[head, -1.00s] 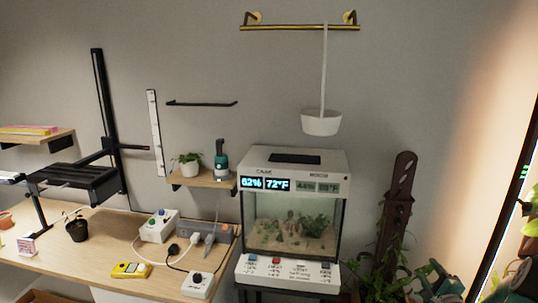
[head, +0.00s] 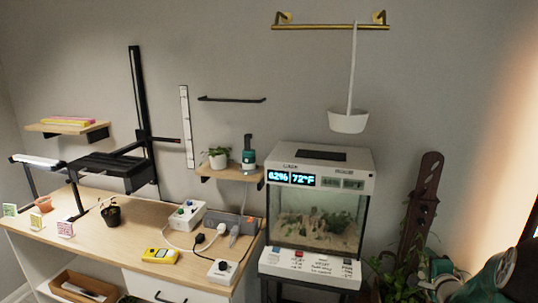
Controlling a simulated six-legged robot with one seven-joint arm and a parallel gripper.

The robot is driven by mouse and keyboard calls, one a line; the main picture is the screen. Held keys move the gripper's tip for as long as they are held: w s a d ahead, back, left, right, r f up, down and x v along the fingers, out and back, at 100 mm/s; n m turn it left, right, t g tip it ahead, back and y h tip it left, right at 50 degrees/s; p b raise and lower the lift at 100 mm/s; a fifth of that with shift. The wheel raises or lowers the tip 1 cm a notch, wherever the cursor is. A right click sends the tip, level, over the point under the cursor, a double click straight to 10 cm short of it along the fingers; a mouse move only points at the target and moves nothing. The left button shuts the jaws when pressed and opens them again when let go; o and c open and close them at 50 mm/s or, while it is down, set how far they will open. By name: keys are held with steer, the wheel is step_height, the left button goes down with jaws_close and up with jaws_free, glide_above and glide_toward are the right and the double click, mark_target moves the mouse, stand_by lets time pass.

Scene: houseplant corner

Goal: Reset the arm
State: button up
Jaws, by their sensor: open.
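Dark and teal mechanical parts (head: 490,278), which look like my own arm, show at the lower right corner of the head view. They are cut off by the frame edge. I cannot make out my gripper or its fingertips in this view. Nothing shows being held.
A wooden desk (head: 150,232) at left bears a black pot (head: 111,215), a yellow meter (head: 160,256) and power boxes with cables. A lit terrarium (head: 318,215) stands right of it. Leafy plants crowd the lower right.

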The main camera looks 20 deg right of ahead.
steer(key=a+r+n+g+y, duration=0.1)
steer(key=a+r+n, duration=0.25)
steer(key=a, duration=0.45)
steer(key=w+a+r+n+g, duration=0.1)
steer(key=a+r+n+g, duration=0.2)
steer(key=a, duration=0.5)
steer(key=a+r+n+y, duration=0.1)
steer(key=a+r+n, duration=0.35)
steer(key=a, duration=0.45)
steer(key=s+a+n+g+y, duration=0.2)
steer(key=s+a+n, duration=0.3)
steer(key=s+a, duration=0.3)
steer(key=s+a+n+g+y, duration=0.2)
steer(key=s+a+n, duration=0.4)
steer(key=a, duration=0.7)
steer(key=shift+s+y, duration=0.5)
steer(key=shift+s, duration=0.6)
steer(key=shift+r, duration=0.1)
